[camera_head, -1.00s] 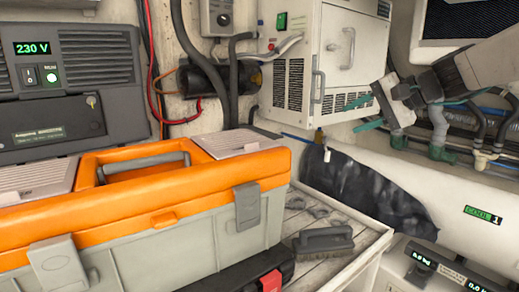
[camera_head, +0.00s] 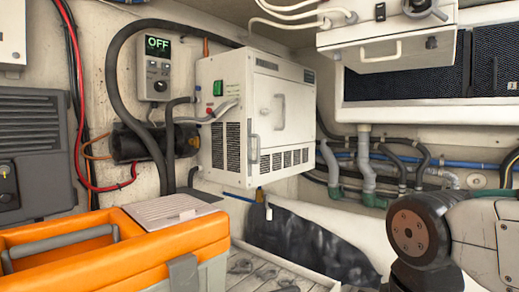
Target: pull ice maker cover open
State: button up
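A white vented cabinet (camera_head: 235,150), which looks like the ice maker, is fixed to the wall at the middle of the head view. Its front cover (camera_head: 292,128) has an upright handle (camera_head: 279,112) and looks closed. A second upright handle (camera_head: 253,149) sits lower, near the cabinet's front left corner. A green switch (camera_head: 218,88) is on its left side. My arm comes in at the lower right, well apart from the cabinet. My gripper is out of view, so its fingers cannot be seen.
An orange and grey toolbox (camera_head: 150,245) stands at the lower left. A control box reading OFF (camera_head: 158,75) hangs left of the cabinet. Another white box with a handle (camera_head: 383,50) juts out at the upper right. Hoses and pipes (camera_head: 400,170) run along the right wall.

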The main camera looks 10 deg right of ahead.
aim_at(292, 119)
jog(key=k, duration=0.55)
jog(key=z, duration=0.55)
jog(key=i, duration=1.1)
jog(key=u, duration=0.65)
